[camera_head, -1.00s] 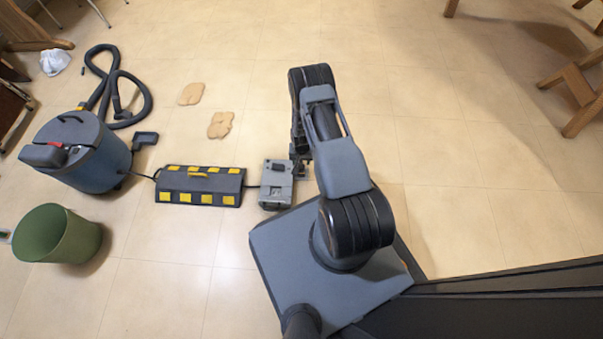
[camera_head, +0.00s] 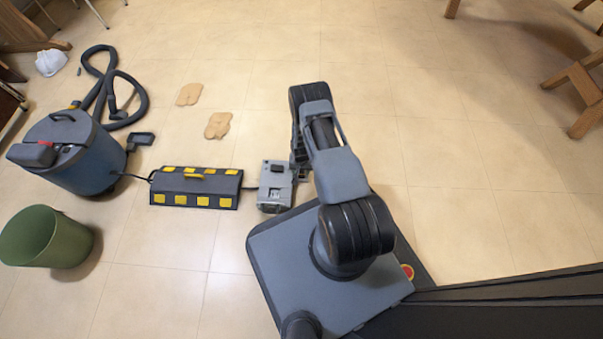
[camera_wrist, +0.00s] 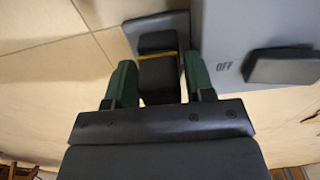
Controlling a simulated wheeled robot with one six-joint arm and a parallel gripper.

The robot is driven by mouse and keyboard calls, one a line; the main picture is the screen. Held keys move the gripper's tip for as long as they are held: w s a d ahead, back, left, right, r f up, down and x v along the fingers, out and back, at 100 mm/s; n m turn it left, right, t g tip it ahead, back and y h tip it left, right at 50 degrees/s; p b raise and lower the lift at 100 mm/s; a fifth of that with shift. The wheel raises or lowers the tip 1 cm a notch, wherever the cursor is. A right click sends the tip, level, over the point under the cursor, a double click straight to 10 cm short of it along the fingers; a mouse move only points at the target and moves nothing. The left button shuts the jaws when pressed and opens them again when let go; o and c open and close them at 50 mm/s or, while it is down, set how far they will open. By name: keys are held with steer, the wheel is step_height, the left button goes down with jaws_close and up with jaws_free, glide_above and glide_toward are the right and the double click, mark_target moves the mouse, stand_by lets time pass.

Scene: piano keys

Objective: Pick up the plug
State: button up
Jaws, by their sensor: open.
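The plug (camera_wrist: 158,78) is a black block with a thin yellow band. In the wrist view it lies between the two green fingers of my gripper (camera_wrist: 158,68), its far end against a grey part. My gripper is open, one finger on each side; I cannot tell whether either touches the plug. In the head view my gripper (camera_head: 299,174) is beside the right side of the grey box (camera_head: 274,193), and I cannot make out the plug there. The box also shows in the wrist view (camera_wrist: 223,55), marked OFF beside a dark switch.
A black and yellow cable ramp (camera_head: 196,186) lies left of the box, with a cord running to a blue-grey vacuum (camera_head: 75,155). A green bin (camera_head: 48,238) stands at the lower left. Two tan pads (camera_head: 218,125) lie on the floor.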

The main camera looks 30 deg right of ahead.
steer(key=c, duration=0.8)
steer(key=shift+o, duration=0.2)
steer(key=shift+r, duration=0.15)
